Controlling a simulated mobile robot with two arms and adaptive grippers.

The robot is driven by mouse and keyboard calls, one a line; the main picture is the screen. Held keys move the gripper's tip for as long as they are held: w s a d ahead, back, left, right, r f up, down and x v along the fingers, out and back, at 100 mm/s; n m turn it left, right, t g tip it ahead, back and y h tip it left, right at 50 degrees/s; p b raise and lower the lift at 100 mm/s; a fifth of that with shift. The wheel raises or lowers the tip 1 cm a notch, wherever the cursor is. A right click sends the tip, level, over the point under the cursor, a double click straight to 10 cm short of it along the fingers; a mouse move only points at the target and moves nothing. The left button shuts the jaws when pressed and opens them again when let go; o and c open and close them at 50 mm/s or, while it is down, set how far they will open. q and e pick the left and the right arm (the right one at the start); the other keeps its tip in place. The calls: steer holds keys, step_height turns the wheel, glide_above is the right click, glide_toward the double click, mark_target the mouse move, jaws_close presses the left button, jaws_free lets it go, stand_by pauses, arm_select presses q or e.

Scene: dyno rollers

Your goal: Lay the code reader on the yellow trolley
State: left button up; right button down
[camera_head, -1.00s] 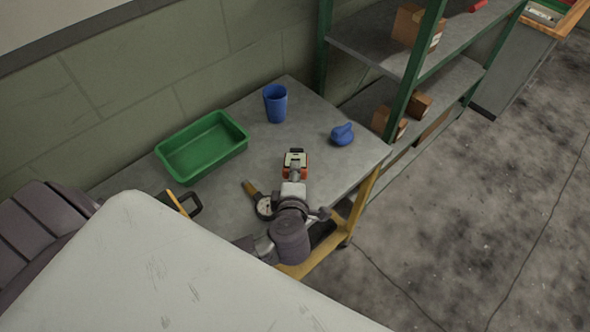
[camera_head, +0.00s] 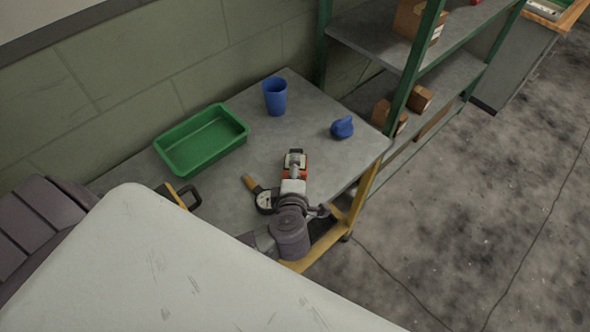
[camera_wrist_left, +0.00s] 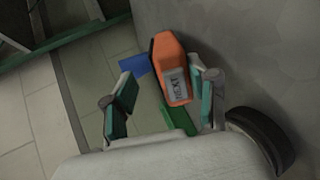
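The orange code reader (camera_head: 305,167), with a pale panel, is over the grey top of the yellow trolley (camera_head: 232,203). I cannot tell whether it rests on the surface. My left gripper (camera_head: 295,172) is at the reader and partly covers it. In the left wrist view, the reader (camera_wrist_left: 172,72) lies between and beyond the two fingers (camera_wrist_left: 164,92). It is close to the right-hand finger, and a clear gap separates it from the left-hand one, so the gripper looks open. My right gripper is not in view.
A green tray (camera_head: 203,157), blue cup (camera_head: 275,97) and small blue object (camera_head: 342,127) stand on the trolley top. A green-posted shelf (camera_head: 405,85) with boxes stands at the right.

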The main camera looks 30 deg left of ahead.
arm_select(q)
steer(key=shift+s, duration=0.15)
steer(key=v, duration=1.2)
steer(key=s+d+r+p, duration=0.2)
steer(key=s+r+p, duration=0.2)
steer(key=r+p, duration=0.3)
steer(key=shift+s+d+p, duration=0.2)
steer(key=shift+s+p, duration=0.2)
steer(key=shift+r, duration=0.1)
stand_by(0.7)
